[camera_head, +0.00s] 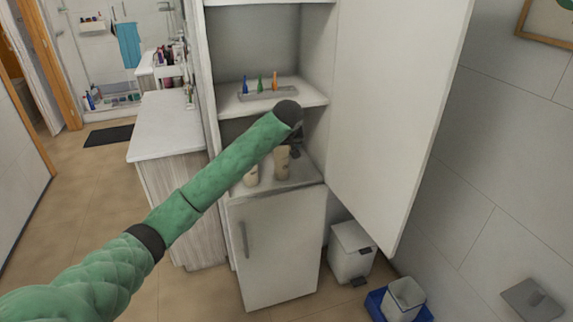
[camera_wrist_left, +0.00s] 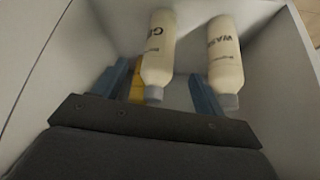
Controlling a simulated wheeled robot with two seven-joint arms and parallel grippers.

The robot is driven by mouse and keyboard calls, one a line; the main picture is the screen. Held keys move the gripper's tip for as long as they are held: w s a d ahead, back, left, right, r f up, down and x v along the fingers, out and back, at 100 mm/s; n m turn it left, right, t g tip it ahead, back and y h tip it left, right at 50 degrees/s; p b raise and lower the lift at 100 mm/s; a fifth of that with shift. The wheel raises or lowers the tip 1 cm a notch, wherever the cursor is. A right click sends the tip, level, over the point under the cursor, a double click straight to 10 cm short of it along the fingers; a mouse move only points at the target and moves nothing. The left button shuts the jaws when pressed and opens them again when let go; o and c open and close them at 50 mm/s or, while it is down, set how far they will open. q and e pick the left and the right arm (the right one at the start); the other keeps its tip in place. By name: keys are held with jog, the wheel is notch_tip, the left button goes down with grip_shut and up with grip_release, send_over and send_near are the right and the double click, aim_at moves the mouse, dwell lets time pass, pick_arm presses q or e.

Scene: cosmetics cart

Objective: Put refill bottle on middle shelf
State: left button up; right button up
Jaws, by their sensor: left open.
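Two cream bottles stand on the cabinet's lower shelf (camera_head: 305,175). One bottle (camera_head: 251,177) is at the left and is partly hidden by my arm; the other bottle (camera_head: 282,162) is just below my left gripper (camera_head: 296,142). In the left wrist view, my open left gripper (camera_wrist_left: 157,72) has a cream bottle (camera_wrist_left: 158,48) with a dark label starting with "G" between its fingers, nearer the left one. A second bottle (camera_wrist_left: 225,55), labelled "WAS", is beyond the right finger. Which one is the refill bottle I cannot tell. My right gripper is not in view.
The shelf above (camera_head: 312,94) holds a small tray (camera_head: 252,96) with blue, green and orange items. The open cabinet door (camera_head: 395,110) stands at the right. A yellow object (camera_wrist_left: 136,85) shows beside the left finger. A white bin (camera_head: 350,252) is on the floor.

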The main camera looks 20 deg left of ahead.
pick_arm(q)
jog(key=s+d+b, duration=0.1)
jog(key=s+d, duration=0.2)
jog(key=s, duration=0.4)
jog(key=shift+s+b, duration=0.15)
jog(key=shift+b, duration=0.25)
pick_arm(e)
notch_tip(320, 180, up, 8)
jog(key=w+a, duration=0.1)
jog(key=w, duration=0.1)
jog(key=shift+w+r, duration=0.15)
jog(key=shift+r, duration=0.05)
